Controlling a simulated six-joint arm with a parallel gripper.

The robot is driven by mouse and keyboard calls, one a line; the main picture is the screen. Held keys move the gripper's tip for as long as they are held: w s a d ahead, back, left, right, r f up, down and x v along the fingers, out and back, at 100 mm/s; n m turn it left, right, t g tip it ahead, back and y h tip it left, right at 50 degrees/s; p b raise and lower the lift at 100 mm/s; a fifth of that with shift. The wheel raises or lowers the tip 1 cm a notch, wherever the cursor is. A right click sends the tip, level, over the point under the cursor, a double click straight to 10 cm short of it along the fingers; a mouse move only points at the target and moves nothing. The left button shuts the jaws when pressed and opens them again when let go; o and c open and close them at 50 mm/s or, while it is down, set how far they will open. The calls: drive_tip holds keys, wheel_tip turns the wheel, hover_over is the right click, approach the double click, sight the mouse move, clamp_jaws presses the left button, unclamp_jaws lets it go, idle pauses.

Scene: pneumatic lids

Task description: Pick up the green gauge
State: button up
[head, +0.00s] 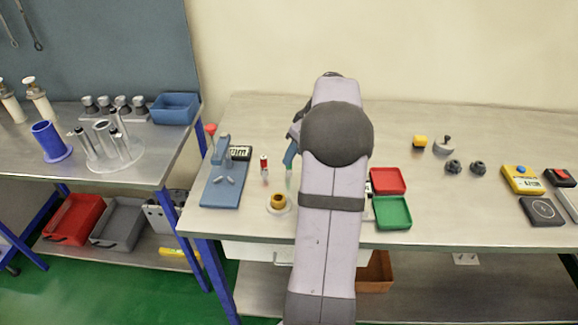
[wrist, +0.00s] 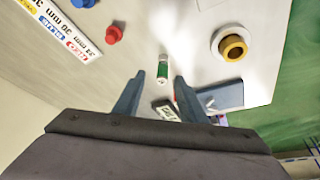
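The green gauge (wrist: 162,70) is a small cylinder with a green band and a white end. In the wrist view it shows between and just beyond the two fingertips of my gripper (wrist: 158,78). The fingers are spread apart, with clear space on both sides of the gauge. In the head view my arm hides most of my gripper, and one blue-grey finger (head: 290,153) shows left of the arm. A pale sliver below that finger may be the gauge. A red gauge (head: 264,168) stands to the left of it.
A blue fixture (head: 222,190) with a small display lies to the left. An orange ring part (head: 278,200) sits at the front. Red (head: 388,180) and green (head: 393,212) trays are right of my arm. In the wrist view a red knob (wrist: 113,34) stands near a label board (wrist: 60,40).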

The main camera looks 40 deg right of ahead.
sight(290, 170)
drive_tip(key=x, duration=0.1)
drive_tip(key=p+x, duration=0.1)
drive_tip(key=x, duration=0.1)
drive_tip(key=shift+w+a+f, duration=0.1)
drive_tip(key=shift+a, duration=0.15)
drive_tip(key=shift+w+f, duration=0.2)
drive_tip(key=shift+f, duration=0.45)
clamp_jaws()
